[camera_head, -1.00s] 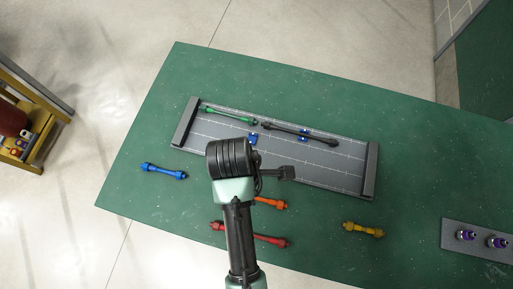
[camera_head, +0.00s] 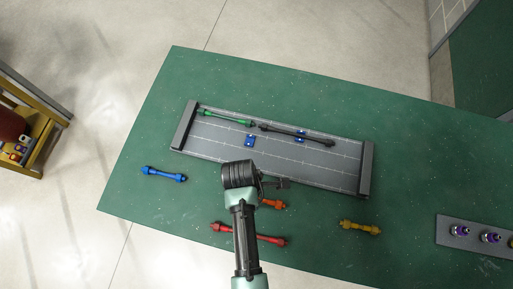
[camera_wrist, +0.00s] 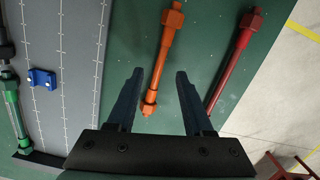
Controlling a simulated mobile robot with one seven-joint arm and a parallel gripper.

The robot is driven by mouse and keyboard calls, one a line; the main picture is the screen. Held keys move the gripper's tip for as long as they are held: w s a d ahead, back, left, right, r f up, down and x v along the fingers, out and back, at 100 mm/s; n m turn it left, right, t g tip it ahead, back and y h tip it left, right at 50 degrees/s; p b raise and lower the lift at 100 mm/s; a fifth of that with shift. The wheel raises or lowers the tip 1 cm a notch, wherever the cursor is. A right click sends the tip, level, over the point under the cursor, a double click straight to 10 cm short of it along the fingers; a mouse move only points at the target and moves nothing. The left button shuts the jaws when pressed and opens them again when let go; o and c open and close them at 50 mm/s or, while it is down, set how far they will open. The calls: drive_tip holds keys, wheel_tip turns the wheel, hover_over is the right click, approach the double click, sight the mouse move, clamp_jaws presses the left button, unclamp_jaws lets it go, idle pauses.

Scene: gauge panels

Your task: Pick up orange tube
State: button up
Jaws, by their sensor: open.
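The orange tube (camera_wrist: 161,62) lies on the green table in the wrist view, with a nut-like end at each end. Its near end lies between the two fingers of my gripper (camera_wrist: 158,78) as seen from above, and its far end reaches up past the fingertips. My gripper is open and holds nothing. In the head view only one end of the orange tube (camera_head: 273,204) shows; my arm hides the rest. My gripper (camera_head: 278,183) hangs over the table by the tray's front edge there. The height gap between fingers and tube is hard to tell.
A red tube (camera_wrist: 232,62) lies just right of the orange one. A grey tray (camera_head: 330,175) holds a green tube (camera_head: 226,117), a black tube (camera_head: 297,134) and blue clips (camera_head: 250,141). A blue tube (camera_head: 163,174) and a yellow tube (camera_head: 360,227) lie apart on the green table (camera_head: 130,200).

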drive_tip(key=shift+d+f, duration=0.15)
drive_tip(key=shift+f, duration=1.15)
clamp_jaws()
